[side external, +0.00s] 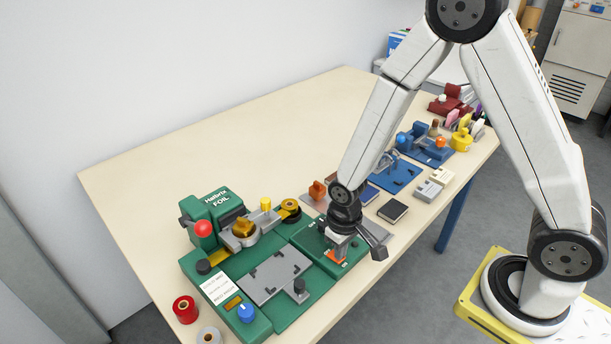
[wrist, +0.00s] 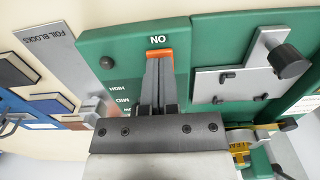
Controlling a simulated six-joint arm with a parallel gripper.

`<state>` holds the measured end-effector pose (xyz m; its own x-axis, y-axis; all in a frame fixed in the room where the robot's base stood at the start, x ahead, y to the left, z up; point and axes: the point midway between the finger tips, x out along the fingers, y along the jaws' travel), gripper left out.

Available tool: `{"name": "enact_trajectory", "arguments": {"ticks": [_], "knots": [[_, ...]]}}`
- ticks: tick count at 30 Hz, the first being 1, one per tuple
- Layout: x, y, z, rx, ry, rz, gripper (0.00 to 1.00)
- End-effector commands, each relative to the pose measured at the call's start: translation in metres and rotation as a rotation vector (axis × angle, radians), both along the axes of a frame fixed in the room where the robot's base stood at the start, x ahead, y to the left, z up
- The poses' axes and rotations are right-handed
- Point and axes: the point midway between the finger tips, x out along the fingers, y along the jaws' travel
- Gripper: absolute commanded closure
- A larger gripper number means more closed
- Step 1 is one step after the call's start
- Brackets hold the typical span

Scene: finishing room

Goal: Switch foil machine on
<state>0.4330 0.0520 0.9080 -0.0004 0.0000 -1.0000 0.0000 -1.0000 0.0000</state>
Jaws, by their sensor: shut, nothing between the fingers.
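The foil machine (side external: 215,207) is green, with a red ball knob on a lever at its left. Its switch panel (side external: 312,240) is on the right side, under my gripper. An orange switch (side external: 336,257) is at the panel's front edge. In the wrist view the orange switch (wrist: 160,54) lies beside a white label that reads ON upside down. My gripper (side external: 339,246) points down at the switch with its fingers shut and empty. In the wrist view the fingertips (wrist: 158,62) overlap the switch's edge; I cannot tell if they touch it. The fingers hide part of the panel.
A grey plate (side external: 273,276) with a dark knob is left of the panel. Blue machines (side external: 400,176) stand farther along the table. Foil rolls (side external: 185,309) sit at the near left. The table's back is clear.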

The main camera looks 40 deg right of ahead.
Motion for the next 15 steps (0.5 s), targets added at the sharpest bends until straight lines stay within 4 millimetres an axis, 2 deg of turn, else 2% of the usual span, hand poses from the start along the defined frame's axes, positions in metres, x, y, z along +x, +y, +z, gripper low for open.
{"name": "enact_trajectory", "arguments": {"ticks": [15], "knots": [[0.0001,0.0000,-0.0055,0.000,-0.001,0.000,1.00]]}}
